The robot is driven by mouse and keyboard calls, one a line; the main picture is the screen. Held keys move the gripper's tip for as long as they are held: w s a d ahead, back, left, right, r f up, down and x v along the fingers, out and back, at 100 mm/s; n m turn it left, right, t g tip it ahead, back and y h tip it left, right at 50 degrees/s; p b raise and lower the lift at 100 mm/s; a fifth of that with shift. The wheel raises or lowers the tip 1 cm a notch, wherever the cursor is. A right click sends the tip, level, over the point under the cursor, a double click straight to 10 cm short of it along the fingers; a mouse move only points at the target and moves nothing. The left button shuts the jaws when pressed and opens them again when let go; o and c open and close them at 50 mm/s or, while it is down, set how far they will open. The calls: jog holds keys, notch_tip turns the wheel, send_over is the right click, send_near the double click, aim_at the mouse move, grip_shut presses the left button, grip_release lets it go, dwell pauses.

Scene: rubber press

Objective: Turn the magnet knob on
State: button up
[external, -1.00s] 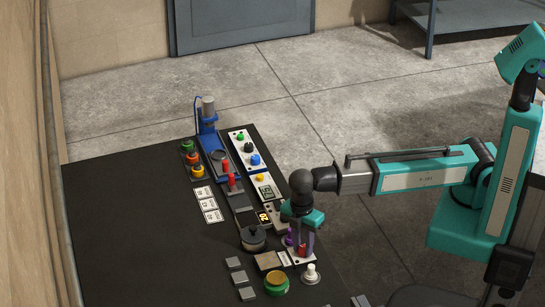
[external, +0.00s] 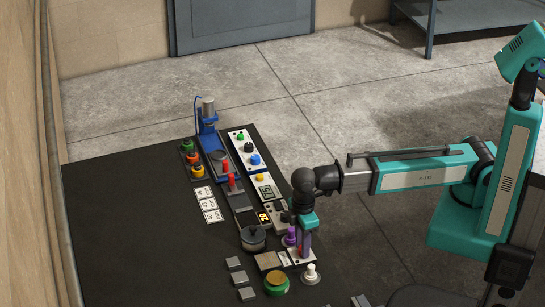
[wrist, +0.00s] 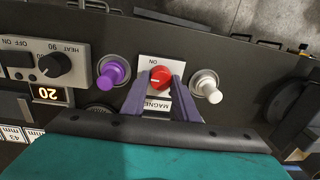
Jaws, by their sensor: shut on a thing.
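The red magnet knob (wrist: 160,76) sits on a white plate (wrist: 147,66) marked ON and MAGNET in the wrist view. The lettering appears upside down there. My gripper (wrist: 159,84) has its two purple-grey fingers on either side of the knob and is shut on it. In the external view my gripper (external: 303,246) points down at the near right part of the panel. The fingers mostly hide the knob there. A pale mark shows on the knob's face, but I cannot tell its exact setting.
A purple knob (wrist: 113,71) stands close on the left of the magnet plate, and a white knob (wrist: 206,86) close on the right in the wrist view. A heat dial (wrist: 54,65) is farther left.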

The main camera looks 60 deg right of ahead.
jog(key=m, duration=0.9)
jog(key=shift+d+m, duration=0.1)
jog(key=shift+m, duration=0.3)
jog(key=shift+t, duration=0.3)
jog(key=o, duration=1.1)
jog(key=shift+c, duration=0.2)
jog(key=shift+r, duration=0.15)
notch_tip(320, 180, up, 14)
jog(key=b, duration=0.2)
jog(key=shift+d+f+b, duration=0.25)
jog(key=shift+d+b, duration=0.15)
